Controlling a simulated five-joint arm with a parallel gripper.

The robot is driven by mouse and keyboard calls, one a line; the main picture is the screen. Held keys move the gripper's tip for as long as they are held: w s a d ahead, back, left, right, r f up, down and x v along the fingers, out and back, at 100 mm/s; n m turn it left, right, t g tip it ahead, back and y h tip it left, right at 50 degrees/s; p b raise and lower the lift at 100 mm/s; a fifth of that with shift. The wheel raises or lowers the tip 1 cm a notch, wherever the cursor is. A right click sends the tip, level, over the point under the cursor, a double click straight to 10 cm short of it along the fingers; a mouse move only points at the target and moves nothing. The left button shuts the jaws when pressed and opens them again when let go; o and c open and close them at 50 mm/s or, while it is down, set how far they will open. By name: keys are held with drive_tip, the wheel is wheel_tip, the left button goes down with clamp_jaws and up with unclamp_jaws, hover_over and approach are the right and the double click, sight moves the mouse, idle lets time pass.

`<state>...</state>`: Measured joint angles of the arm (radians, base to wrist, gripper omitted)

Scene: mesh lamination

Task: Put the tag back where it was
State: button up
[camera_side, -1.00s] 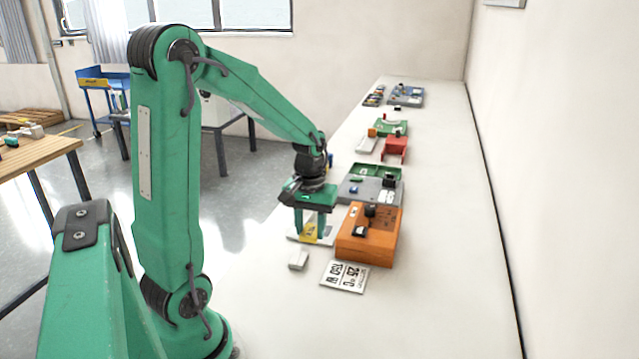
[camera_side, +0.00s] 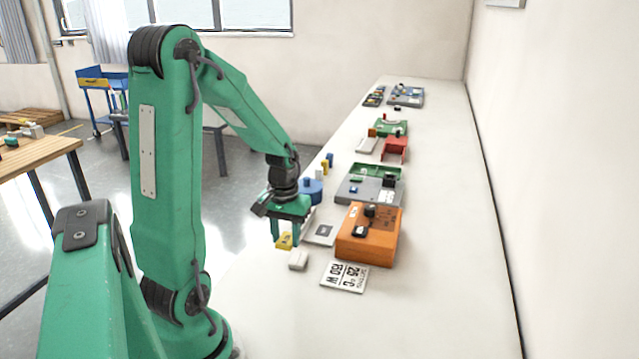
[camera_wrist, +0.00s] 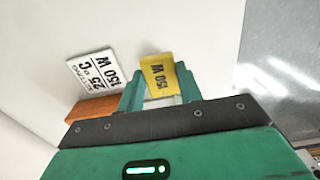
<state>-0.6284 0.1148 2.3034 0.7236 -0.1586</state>
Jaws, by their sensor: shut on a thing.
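My gripper (camera_side: 286,236) is shut on a yellow tag (camera_side: 284,241), just left of a pale plate with a dark patch (camera_side: 322,234).
An orange box (camera_side: 360,250) with dark knobs stands right of the plate. A small white block (camera_side: 298,260) lies in front of my gripper. A grey tray (camera_side: 350,190) and a blue round thing (camera_side: 312,190) stand behind. The near table (camera_side: 420,310) is clear.

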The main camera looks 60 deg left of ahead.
hover_over(272, 258)
wheel_tip(272, 258, down, 4)
drive_tip(key=shift+s+f, duration=0.1)
drive_tip(key=shift+f, duration=1.95)
drive_tip(key=shift+f, duration=0.1)
drive_tip(key=o, duration=1)
drive_tip(key=shift+o, duration=0.2)
wheel_tip(272, 258, up, 12)
drive_tip(key=shift+d, duration=0.15)
